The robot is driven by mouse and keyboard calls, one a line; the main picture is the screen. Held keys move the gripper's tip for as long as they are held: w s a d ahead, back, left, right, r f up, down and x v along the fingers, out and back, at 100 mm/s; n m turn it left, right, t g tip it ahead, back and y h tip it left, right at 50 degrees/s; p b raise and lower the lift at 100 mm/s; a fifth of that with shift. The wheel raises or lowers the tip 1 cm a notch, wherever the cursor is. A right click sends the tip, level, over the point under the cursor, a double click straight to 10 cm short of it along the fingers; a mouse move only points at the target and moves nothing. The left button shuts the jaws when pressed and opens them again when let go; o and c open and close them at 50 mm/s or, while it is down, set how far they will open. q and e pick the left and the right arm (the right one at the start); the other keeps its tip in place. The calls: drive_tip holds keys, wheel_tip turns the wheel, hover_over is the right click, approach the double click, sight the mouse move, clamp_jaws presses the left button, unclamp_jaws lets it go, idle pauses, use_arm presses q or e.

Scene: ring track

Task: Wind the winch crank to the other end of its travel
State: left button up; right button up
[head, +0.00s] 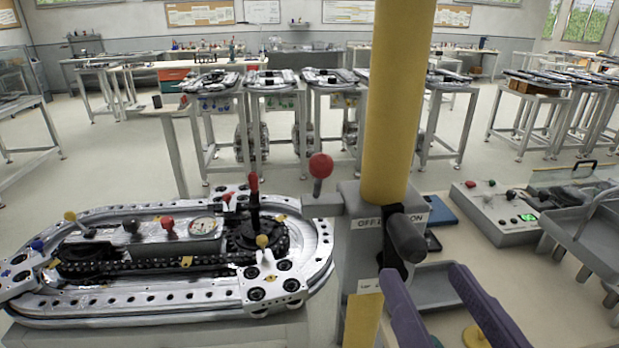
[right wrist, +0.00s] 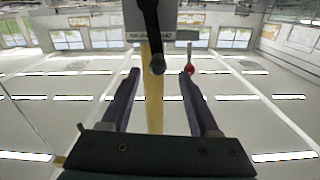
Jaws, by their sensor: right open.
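The winch crank appears to be the dark arm with a thick cylindrical handle (head: 405,238) on the front of a grey box (head: 358,220) on a yellow post. Its arm points up and the handle sticks out towards me, between the words OFF and ON. It also shows in the right wrist view (right wrist: 157,64), which is upside down. My right gripper (head: 420,277) has purple fingers, open and empty, just below and in front of the handle in the head view. In the wrist view the handle lines up between the fingertips (right wrist: 160,73), with no contact visible. My left gripper is not in view.
A red-ball lever (head: 320,168) stands left of the box. A ring track (head: 170,305) with levers and a gauge fills the left. At right are a control box (head: 497,238) and a grey tray (head: 590,235). Another grey tray (head: 440,285) lies behind my right gripper.

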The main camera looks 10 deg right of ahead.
sight(396, 221)
drive_tip(key=w+p, duration=0.1)
drive_tip(key=w, duration=0.8)
drive_tip(key=shift+w, duration=0.15)
clamp_jaws()
idle(1.1)
